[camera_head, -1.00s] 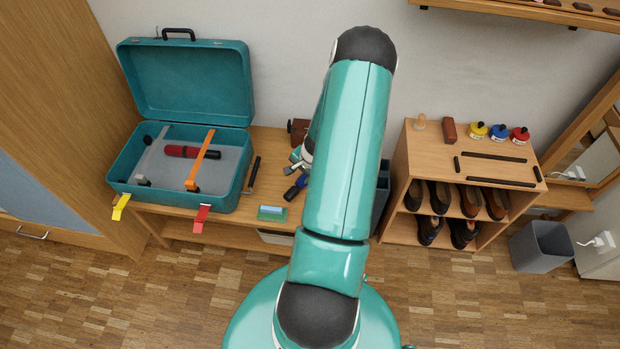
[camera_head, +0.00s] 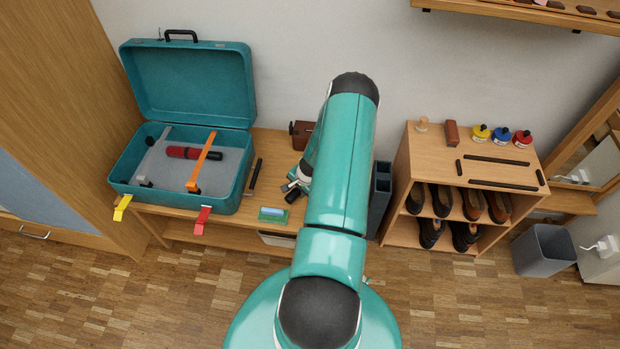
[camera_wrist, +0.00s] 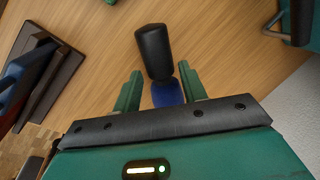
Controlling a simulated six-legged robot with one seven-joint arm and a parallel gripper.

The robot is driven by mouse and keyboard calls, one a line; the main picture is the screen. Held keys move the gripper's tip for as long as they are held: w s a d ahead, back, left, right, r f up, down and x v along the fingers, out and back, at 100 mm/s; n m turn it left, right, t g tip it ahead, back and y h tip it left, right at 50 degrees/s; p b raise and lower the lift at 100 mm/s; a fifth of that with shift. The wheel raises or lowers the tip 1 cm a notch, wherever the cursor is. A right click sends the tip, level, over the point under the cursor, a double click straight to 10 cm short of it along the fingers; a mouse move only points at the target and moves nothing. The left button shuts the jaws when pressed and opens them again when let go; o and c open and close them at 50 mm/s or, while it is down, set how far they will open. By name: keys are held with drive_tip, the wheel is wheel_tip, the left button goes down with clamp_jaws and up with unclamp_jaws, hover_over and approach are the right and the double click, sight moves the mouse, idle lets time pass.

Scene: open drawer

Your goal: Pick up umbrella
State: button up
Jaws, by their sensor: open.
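A short item with a black cylindrical handle (camera_wrist: 153,52) and a blue body (camera_wrist: 167,93) lies on the wooden bench in the wrist view; it looks like a folded umbrella. My gripper (camera_wrist: 160,84) is open, with its green fingers on either side of the blue body. I cannot tell whether they touch it. The rest of the blue body is hidden by the gripper. In the head view only the black handle (camera_head: 293,195) shows clearly beside my arm.
A brown object (camera_head: 301,133) stands at the back. A dark bin (camera_head: 380,190) stands right of my arm. A shoe rack (camera_head: 475,160) stands further right.

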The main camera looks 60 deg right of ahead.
drive_tip(key=shift+x, duration=0.8)
drive_tip(key=c, duration=0.9)
clamp_jaws()
drive_tip(key=shift+r, duration=0.15)
